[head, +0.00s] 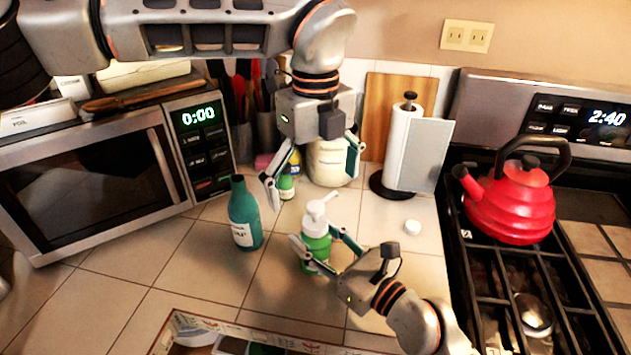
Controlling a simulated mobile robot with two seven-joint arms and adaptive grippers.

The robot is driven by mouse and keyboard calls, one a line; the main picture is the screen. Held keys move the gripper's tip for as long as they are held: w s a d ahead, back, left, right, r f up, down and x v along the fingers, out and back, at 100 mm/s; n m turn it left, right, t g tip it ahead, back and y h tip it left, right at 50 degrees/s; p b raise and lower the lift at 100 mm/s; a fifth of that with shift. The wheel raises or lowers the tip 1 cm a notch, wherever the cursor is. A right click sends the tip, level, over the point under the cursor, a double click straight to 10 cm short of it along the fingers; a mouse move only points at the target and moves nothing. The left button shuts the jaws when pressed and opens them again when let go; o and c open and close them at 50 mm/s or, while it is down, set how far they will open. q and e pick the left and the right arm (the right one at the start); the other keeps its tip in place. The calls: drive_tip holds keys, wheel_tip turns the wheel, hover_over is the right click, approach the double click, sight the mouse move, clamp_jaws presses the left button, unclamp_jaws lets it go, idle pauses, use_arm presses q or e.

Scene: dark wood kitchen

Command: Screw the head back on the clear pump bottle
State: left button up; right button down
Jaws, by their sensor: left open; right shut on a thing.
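The pump bottle (314,252) stands upright on the tiled counter in the head view, its body green. A white pump head (317,213) with a spout sits at its top; I cannot tell whether it is screwed on or only resting there. My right gripper (315,238) comes from the lower right and is shut on the bottle, one finger on each side of its upper body. My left gripper (311,178) points down above the pump head, open and empty, with its fingers spread wide. The bottle's lower part is partly hidden by a right finger.
A teal bottle (244,215) stands just left, near the microwave (105,165). Behind are small bottles (287,187), a white jar (328,160) and a paper towel holder (402,150). A red kettle (512,200) sits on the stove. An open box (180,328) is in front.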

sight(315, 221)
use_arm(q)
wheel_tip(315, 221, down, 8)
drive_tip(key=shift+r, duration=0.25)
drive_tip(key=c, duration=2.6)
drive_tip(key=m, duration=0.7)
drive_tip(key=shift+c, duration=0.2)
drive_tip(key=m, duration=2.2)
drive_tip(key=shift+m, duration=0.3)
drive_tip(key=o, duration=1.2)
